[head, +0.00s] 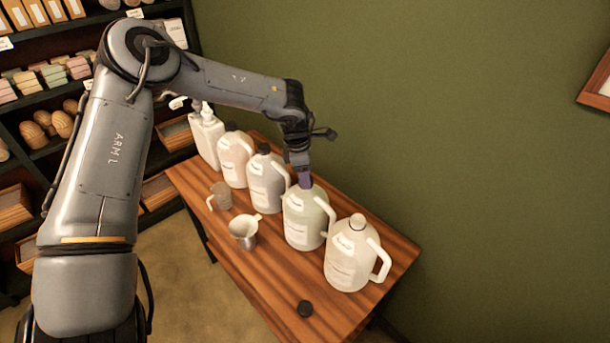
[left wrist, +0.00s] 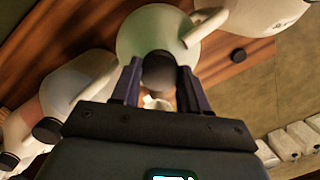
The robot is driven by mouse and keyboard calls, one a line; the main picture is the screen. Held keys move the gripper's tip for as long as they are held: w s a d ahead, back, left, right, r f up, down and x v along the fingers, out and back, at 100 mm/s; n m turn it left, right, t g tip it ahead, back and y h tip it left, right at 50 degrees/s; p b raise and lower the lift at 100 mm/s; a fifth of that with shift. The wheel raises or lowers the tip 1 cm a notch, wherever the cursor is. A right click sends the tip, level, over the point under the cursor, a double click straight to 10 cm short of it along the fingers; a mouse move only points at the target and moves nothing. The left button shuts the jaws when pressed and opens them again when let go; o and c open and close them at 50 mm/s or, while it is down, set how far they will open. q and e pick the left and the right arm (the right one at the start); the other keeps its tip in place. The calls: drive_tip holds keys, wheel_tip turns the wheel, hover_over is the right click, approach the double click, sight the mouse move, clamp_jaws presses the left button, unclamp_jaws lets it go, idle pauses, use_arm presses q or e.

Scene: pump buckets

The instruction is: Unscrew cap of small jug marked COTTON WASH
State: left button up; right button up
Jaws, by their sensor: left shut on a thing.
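Several jugs stand in a row on the wooden table; their labels are too small to read, so I cannot tell which is marked COTTON WASH. My left gripper (head: 305,184) points down over the pale green jug (head: 304,222). It is shut on that jug's dark cap (left wrist: 158,72), with one finger on each side. The gripper hides most of this cap in the head view. The jug is upright; whether the cap is still threaded on it cannot be told. The left wrist view also shows the green jug (left wrist: 150,30). My right gripper is not in view.
The front-right jug (head: 350,262) has no dark cap on its mouth. A loose dark cap (head: 305,308) lies near the table's front edge. A grey jug (head: 267,185), a pinkish jug (head: 236,162) and a white pump bottle (head: 207,142) stand behind. A metal jug (head: 243,232) and a cup (head: 222,194) stand left.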

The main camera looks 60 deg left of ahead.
use_arm(q)
drive_tip(key=n+b, duration=0.1)
drive_tip(key=n, duration=0.1)
drive_tip(key=shift+f+n, duration=0.15)
drive_tip(key=shift+n, duration=0.15)
drive_tip(key=n+y+b, duration=0.1)
drive_tip(key=n, duration=0.3)
drive_tip(key=shift+n+b, duration=0.3)
drive_tip(key=shift+b, duration=0.1)
drive_tip(key=n+b, duration=0.1)
drive_tip(key=n, duration=0.4)
drive_tip(key=shift+y+b, duration=0.3)
drive_tip(key=shift+y, duration=0.1)
drive_tip(key=shift+n+b, duration=0.3)
drive_tip(key=shift+n, duration=1)
drive_tip(key=o, duration=1.2)
drive_tip(key=shift+a, duration=0.1)
drive_tip(key=shift+c, duration=0.2)
drive_tip(key=shift+r, duration=0.2)
